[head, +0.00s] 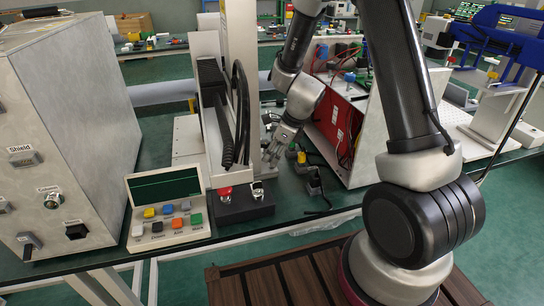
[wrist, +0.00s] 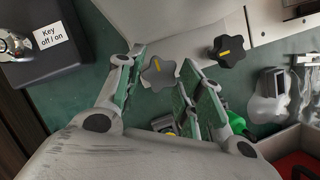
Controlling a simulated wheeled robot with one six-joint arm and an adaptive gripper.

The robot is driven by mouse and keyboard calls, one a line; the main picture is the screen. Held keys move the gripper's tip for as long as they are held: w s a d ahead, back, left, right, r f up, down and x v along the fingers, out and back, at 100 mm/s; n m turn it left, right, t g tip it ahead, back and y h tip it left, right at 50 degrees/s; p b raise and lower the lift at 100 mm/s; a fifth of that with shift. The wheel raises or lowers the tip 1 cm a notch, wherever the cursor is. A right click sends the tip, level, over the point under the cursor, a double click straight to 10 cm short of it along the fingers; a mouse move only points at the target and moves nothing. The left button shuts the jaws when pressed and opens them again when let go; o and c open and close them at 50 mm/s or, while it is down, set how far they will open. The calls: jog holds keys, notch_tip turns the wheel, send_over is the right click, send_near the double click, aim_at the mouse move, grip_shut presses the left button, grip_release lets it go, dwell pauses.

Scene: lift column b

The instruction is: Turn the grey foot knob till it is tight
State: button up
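The grey foot knob (wrist: 158,74) has several rounded lobes and a yellow mark on top. It sits at the foot of the pale column base (wrist: 190,18) in the wrist view. My gripper (wrist: 162,84) is open, with one green-padded finger to the left of the knob and one to its right. The knob lies between the fingertips; I cannot tell whether either pad touches it. In the head view my gripper (head: 276,146) is low beside the column (head: 241,80), and the grey knob cannot be made out there.
A black lobed knob (wrist: 229,50) with a yellow mark stands right of the grey one. A black key-switch box (wrist: 38,45) is at upper left. A red-sided open case (head: 338,125) stands right of my gripper. A button panel (head: 167,208) sits at the front.

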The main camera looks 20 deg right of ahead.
jog(key=shift+o, duration=1.2)
jog(key=shift+r, duration=3.5)
